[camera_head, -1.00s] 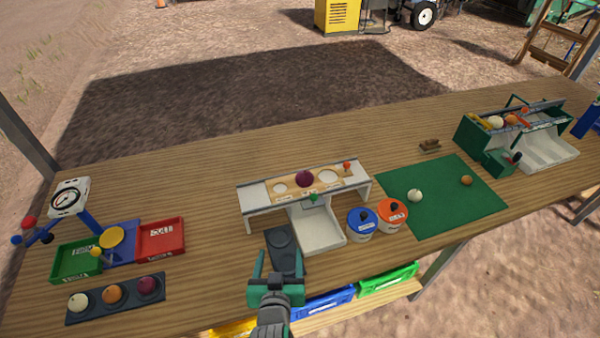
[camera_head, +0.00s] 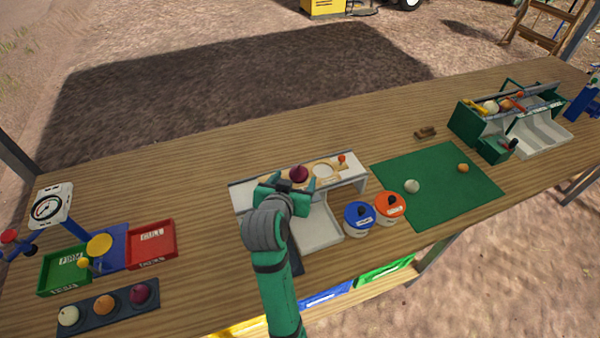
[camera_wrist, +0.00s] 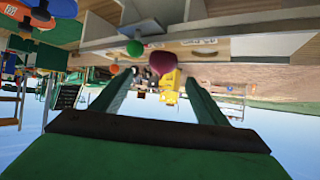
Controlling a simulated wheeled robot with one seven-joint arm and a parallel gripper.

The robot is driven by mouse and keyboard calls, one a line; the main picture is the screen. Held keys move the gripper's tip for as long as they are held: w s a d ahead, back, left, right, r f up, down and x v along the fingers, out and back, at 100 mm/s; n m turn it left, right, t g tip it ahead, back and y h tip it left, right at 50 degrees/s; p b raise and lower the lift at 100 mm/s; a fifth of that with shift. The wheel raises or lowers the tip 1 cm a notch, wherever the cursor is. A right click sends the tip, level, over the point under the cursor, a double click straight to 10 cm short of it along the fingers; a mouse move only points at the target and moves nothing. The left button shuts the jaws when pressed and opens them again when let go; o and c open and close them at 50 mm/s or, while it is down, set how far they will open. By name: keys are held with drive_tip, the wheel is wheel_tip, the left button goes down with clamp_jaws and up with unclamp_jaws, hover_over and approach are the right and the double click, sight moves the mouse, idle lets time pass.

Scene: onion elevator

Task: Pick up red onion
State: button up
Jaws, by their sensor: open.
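A dark red onion (camera_head: 299,174) sits on the wooden-topped part of the white stand (camera_head: 357,166) in the middle of the table. In the wrist view, which looks upside down, the onion (camera_wrist: 164,57) shows ahead of my fingertips, roughly centred between them. My gripper (camera_head: 290,184) is open and empty, over the stand's front side, close to the onion. Its wrist hides part of the stand. Another dark red onion (camera_head: 140,293) lies in the dark three-cup tray (camera_head: 88,313) at the front left.
Blue-lidded (camera_head: 359,216) and orange-lidded (camera_head: 390,206) pots stand right of the stand's chute (camera_head: 322,226). A green mat (camera_head: 437,188) lies further right. The table behind the stand is clear.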

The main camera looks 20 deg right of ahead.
sight(297, 174)
drive_tip(key=shift+x, duration=0.85)
drive_tip(key=x, duration=0.5)
drive_tip(key=shift+a+f, duration=0.25)
drive_tip(key=shift+f, duration=0.05)
drive_tip(key=shift+r, duration=0.1)
drive_tip(key=c, duration=1.3)
